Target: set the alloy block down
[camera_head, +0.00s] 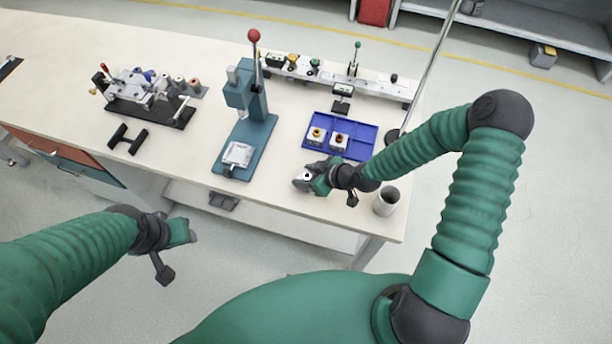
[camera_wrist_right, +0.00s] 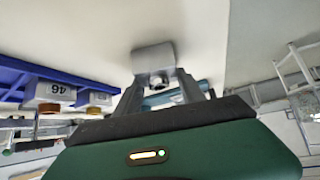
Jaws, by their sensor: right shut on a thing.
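The alloy block is a small grey block (camera_head: 306,176) with a dark round spot on it. My right gripper (camera_head: 312,177) is shut on it near the table's front edge, between the teal press and the blue tray. In the right wrist view the grey block (camera_wrist_right: 153,57) sits between the fingertips of my right gripper (camera_wrist_right: 160,85). Whether its underside touches the table cannot be told. My left gripper (camera_head: 184,231) is off the table at the lower left, over the floor; its jaws are too small to read.
A blue tray (camera_head: 368,131) holds two blocks with coloured tops just behind the right gripper. A teal press (camera_head: 246,130) with a red-knobbed lever stands to the left. A grey cup (camera_head: 386,201) stands at the front right corner. Fixtures occupy the table's back and left.

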